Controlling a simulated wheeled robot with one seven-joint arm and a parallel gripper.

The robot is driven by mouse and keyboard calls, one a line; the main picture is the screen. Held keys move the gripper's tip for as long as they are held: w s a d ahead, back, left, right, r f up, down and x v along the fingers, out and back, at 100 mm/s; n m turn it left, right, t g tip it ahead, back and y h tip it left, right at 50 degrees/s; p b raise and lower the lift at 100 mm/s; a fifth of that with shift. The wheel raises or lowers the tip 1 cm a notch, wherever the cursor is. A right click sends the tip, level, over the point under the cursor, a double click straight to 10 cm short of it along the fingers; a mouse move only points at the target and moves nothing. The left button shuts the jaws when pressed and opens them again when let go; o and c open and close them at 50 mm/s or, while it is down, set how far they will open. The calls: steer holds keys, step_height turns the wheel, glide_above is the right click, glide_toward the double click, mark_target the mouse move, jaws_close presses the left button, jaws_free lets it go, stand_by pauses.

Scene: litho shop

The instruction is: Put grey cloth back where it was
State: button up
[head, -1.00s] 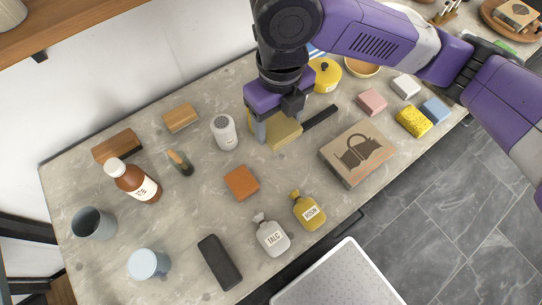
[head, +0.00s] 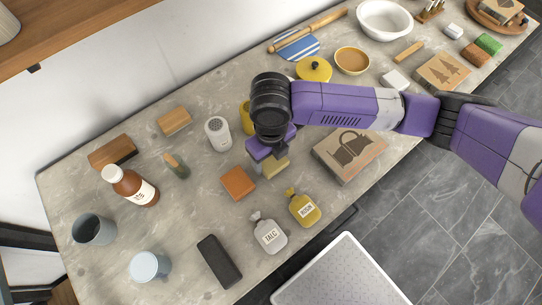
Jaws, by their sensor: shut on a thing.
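My gripper (head: 270,160) is over the middle of the counter, shut on a tan-yellow block (head: 277,168). The arm and gripper body hide part of the block, and I cannot tell whether it touches the counter. I see nothing that is clearly a grey cloth. A dark grey flat block (head: 219,261) lies at the counter's front edge; it looks rigid.
An orange-brown block (head: 238,183) lies just left of my gripper, and a cardboard box (head: 350,154) lies to its right. A white shaker (head: 217,134) and yellow mug (head: 246,118) stand behind.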

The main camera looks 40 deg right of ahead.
mark_target(271, 158)
steer(key=shift+f, duration=0.5)
steer(key=shift+f, duration=0.15)
steer(key=o, duration=1.3)
step_height(271, 158, up, 12)
steer(key=shift+r+b, duration=0.2)
steer(key=shift+b, duration=0.35)
